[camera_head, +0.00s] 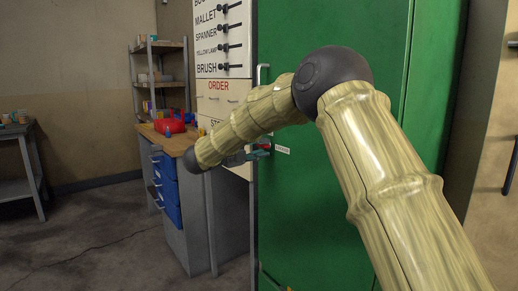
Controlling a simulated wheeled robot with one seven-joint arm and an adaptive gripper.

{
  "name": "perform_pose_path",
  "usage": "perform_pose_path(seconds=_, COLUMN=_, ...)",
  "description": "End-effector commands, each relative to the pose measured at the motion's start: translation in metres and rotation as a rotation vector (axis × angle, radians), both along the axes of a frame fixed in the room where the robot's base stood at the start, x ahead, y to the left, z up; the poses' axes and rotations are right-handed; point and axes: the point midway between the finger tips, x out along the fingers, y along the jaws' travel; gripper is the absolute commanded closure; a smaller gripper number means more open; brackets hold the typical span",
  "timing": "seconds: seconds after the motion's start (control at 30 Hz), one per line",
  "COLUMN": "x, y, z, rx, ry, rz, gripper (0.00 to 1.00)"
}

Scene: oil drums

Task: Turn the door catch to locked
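The green cabinet door (335,200) fills the middle of the view. A small white label (282,149) is on it, with a small red part (263,146), apparently the door catch, just left of the label. My arm reaches across the door, and its wrist bends back toward the door's left edge. My gripper (257,155) is at the catch, partly hidden behind my forearm. Its grey and teal parts show close to or against the red part. I cannot tell whether the fingers are open or shut, or which way the catch is turned.
A pale vertical handle (262,75) is on the door's upper left edge. Left of the cabinet are a white tool board (222,40) and a workbench (175,140) with blue drawers and a red item on top. The floor (95,240) at left is clear.

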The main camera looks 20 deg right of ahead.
Motion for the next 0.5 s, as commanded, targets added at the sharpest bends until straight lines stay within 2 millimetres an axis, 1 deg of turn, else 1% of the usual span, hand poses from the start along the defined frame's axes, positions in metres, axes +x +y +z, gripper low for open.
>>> perform_pose_path(seconds=0.17, x=0.0, y=0.001, z=0.001, rx=0.0, ry=0.0, rz=0.001, gripper=0.7)
perform_pose_path(seconds=0.27, x=-0.002, y=0.006, z=0.001, rx=-0.001, ry=0.0, rz=0.001, gripper=0.7)
perform_pose_path(seconds=0.37, x=-0.005, y=0.016, z=0.001, rx=-0.002, ry=-0.001, rz=0.002, gripper=0.7)
perform_pose_path(seconds=0.5, x=-0.013, y=0.039, z=0.001, rx=-0.001, ry=-0.001, rz=0.002, gripper=0.7)
